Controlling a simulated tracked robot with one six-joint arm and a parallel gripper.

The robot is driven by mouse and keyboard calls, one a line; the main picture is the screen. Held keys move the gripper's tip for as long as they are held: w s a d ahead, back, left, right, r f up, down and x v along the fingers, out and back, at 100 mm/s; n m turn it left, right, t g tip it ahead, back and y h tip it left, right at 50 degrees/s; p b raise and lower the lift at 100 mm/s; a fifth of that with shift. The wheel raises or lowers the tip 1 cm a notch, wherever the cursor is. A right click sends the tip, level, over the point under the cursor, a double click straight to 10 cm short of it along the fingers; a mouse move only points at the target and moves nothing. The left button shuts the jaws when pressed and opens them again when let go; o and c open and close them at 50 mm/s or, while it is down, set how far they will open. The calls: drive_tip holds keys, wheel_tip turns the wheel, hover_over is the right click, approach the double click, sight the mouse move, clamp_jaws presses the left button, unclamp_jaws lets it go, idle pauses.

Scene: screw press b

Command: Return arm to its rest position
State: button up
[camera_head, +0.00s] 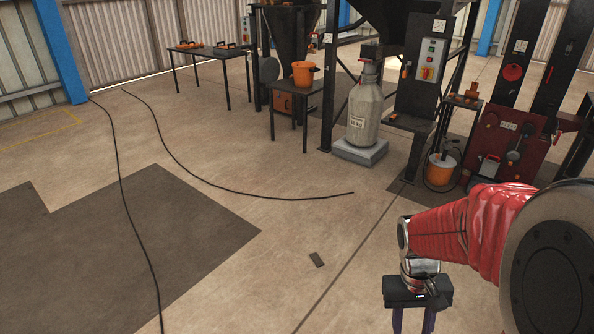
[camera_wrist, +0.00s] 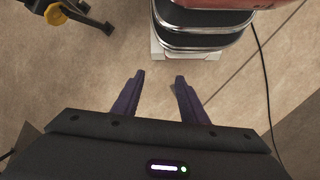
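My gripper (camera_head: 414,322) is at the lower right of the head view, on the end of my red-sleeved arm, pointing down over the floor. In the wrist view my gripper (camera_wrist: 158,82) shows two dark purple fingers spread apart with nothing between them. Only bare concrete floor (camera_wrist: 150,110) shows behind the fingers. The lower ends of the fingers are cut off in the head view.
A grey sack (camera_head: 364,115) stands on a pale base under a hopper. An orange bucket (camera_head: 303,73) sits on a small table. A red machine (camera_head: 503,145) stands at right. Black cables (camera_head: 250,197) cross the floor. The floor at centre is mostly free.

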drive_tip(key=s+a+r+n+t, duration=0.1)
drive_tip(key=a+r+t, duration=0.3)
drive_tip(key=r, duration=0.5)
drive_tip(key=s+a+r+t+y, duration=0.1)
drive_tip(key=a+r+t, duration=0.3)
drive_tip(key=a+r, duration=0.3)
drive_tip(key=shift+s+r+n, duration=0.2)
drive_tip(key=shift+r+n, duration=0.2)
drive_tip(key=shift+r, duration=0.5)
drive_tip(key=shift+a, duration=0.1)
drive_tip(key=shift+c, duration=1)
